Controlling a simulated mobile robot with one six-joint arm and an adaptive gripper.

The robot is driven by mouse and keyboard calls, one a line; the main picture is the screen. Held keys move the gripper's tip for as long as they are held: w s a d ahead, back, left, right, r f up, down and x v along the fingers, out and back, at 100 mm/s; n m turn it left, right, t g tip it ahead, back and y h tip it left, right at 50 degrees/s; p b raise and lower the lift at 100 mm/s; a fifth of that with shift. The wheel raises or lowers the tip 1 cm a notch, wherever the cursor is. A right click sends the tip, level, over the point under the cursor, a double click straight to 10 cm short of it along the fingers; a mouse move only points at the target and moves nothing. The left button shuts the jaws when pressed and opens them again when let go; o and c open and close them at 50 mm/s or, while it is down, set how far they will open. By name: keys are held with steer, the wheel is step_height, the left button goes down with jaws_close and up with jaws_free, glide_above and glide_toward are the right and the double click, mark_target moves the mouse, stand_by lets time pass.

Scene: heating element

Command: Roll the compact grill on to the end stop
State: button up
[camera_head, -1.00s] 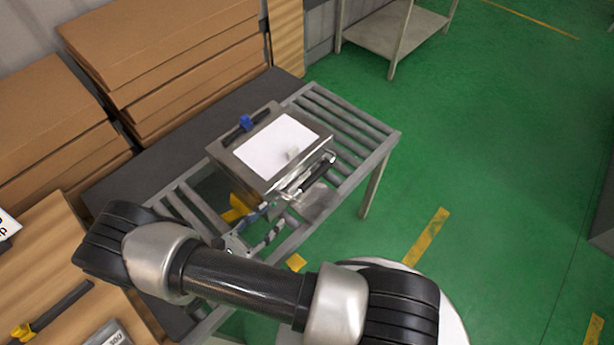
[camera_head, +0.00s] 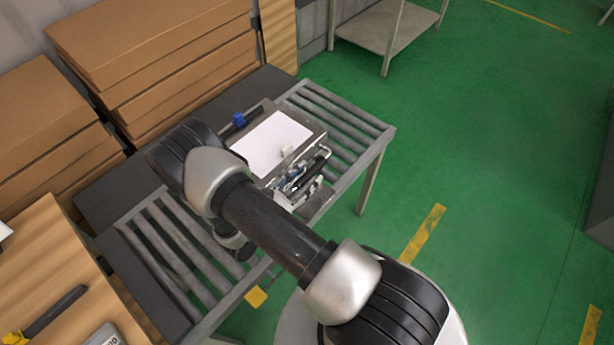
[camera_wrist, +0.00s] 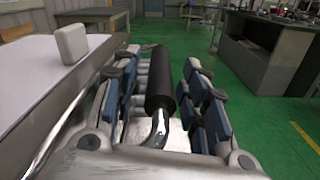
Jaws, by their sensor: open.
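The compact grill (camera_head: 301,137) sits on the roller conveyor (camera_head: 345,118), with a pale flat top, a metal body and a blue part (camera_head: 239,119) on its far edge. Its black bar handle (camera_wrist: 160,80) is on the near side. My gripper (camera_head: 300,184) is at this handle. In the wrist view, the blue-padded fingers of my gripper (camera_wrist: 161,85) are open on either side of the handle, with gaps visible. My arm hides the grill's lower left part. I cannot make out a distinct end stop.
Bare rollers lie to the upper right of the grill and at the conveyor's lower left (camera_head: 165,240). Stacked cardboard boxes (camera_head: 160,60) stand behind a dark strip at the left. A wooden table (camera_head: 45,265) is at lower left. The green floor at the right is open.

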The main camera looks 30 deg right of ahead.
steer(key=shift+w+d, duration=0.1)
steer(key=shift+d, duration=0.25)
steer(key=shift+c, duration=0.2)
jaws_close()
stand_by(0.5)
